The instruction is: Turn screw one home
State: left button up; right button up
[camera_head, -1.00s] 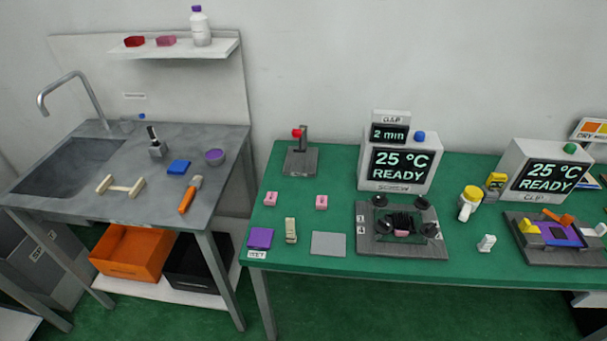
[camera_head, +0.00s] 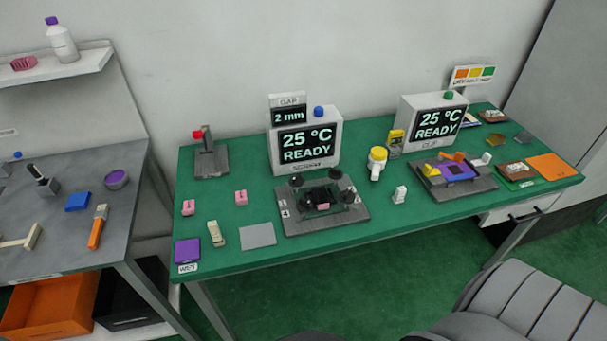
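The screw fixture (camera_head: 292,226) is a grey plate on the green table, in front of a white station reading 25 °C READY with a label below that looks like SCREW. Several black knobs stand around its middle, among them one at the front left (camera_head: 304,211) and one at the front right (camera_head: 347,197). A dark part with a pink block (camera_head: 323,206) sits between them. Numbers are marked on the plate, but I cannot read which knob is screw one. Neither of my grippers shows in the head view.
The green table (camera_head: 235,268) also holds a second fixture (camera_head: 470,187) with purple, yellow and orange parts, a yellow-topped white tool (camera_head: 377,163), a white block (camera_head: 400,194), pink blocks and a grey square (camera_head: 258,235).

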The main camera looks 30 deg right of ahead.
aim_at(297, 181)
jog(key=z, duration=0.25)
jog(key=k, duration=0.2)
jog(key=z, duration=0.95)
jog(key=i, duration=0.4)
jog(key=u, duration=0.05)
jog(key=k, duration=0.55)
jog(key=z, duration=1.25)
jog(key=i, duration=1.25)
jog(key=u, duration=1.9)
